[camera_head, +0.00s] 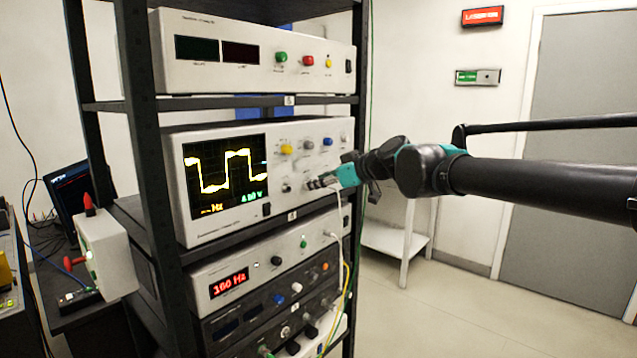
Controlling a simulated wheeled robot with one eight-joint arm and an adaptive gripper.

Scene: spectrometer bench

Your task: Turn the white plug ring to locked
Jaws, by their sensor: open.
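My gripper (324,182) reaches in from the right at the lower right of the oscilloscope's front (228,225). It is open, with its fingertips close to the panel at the row of sockets below the knobs. A white cable (339,208) hangs down just beside the fingers. The white plug ring itself is mostly hidden by the fingers or too small to make out. I cannot tell whether the fingers touch it or how far it is turned. A bare socket (286,188) shows left of the fingers.
The oscilloscope sits in a black rack, with a white power supply (250,78) above and a generator reading 160 Hz (228,283) below. Yellow (286,150) and grey knobs are close above my gripper.

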